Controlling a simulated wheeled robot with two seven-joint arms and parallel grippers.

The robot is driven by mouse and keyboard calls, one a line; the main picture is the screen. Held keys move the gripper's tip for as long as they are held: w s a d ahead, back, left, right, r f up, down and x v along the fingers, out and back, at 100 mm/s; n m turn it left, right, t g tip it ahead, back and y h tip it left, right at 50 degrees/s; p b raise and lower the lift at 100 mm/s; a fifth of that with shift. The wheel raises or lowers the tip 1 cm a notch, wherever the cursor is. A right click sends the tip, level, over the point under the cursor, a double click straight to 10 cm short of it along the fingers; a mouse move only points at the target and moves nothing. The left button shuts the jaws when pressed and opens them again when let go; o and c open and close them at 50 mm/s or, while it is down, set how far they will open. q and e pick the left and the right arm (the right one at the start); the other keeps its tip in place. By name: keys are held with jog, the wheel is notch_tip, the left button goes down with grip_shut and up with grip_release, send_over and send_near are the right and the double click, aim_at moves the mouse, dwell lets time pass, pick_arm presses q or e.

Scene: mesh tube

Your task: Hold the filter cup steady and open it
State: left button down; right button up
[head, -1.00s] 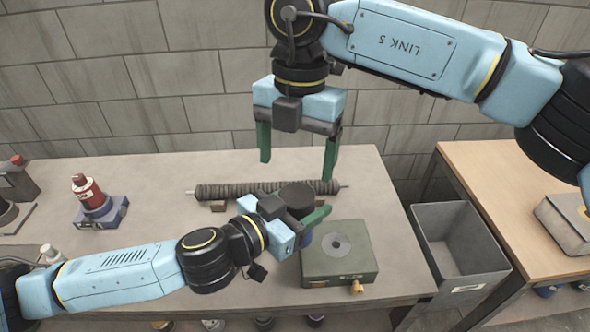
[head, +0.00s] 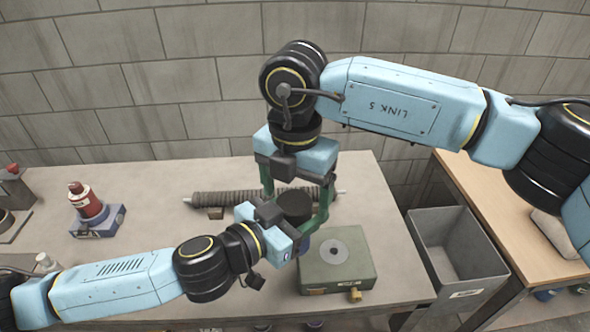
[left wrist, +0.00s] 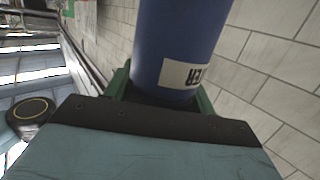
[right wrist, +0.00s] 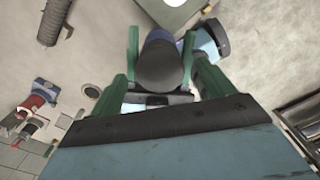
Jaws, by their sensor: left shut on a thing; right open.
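The filter cup has a dark round lid (head: 294,203) and a blue body (left wrist: 178,45) with a white label, which fills the left wrist view. My left gripper (head: 305,232) is shut around the blue body and holds the cup upright above the table. My right gripper (head: 296,204) points down from above, open, with its green fingers on either side of the lid. In the right wrist view the lid (right wrist: 160,66) sits between the fingers; whether they touch it I cannot tell.
A dark ribbed mesh tube (head: 235,198) lies on blocks behind the cup. A green-grey box (head: 338,268) with a round disc stands front right. A red bottle (head: 86,203) on a blue base is at left. A grey bin (head: 460,244) stands beyond the table's right edge.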

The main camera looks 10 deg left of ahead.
jog(key=shift+f, duration=0.4)
jog(key=shift+c, duration=0.2)
jog(key=c, duration=1.1)
jog(key=shift+n, duration=1.7)
jog(key=o, duration=1.1)
jog(key=shift+c, duration=0.2)
jog(key=shift+r, duration=0.1)
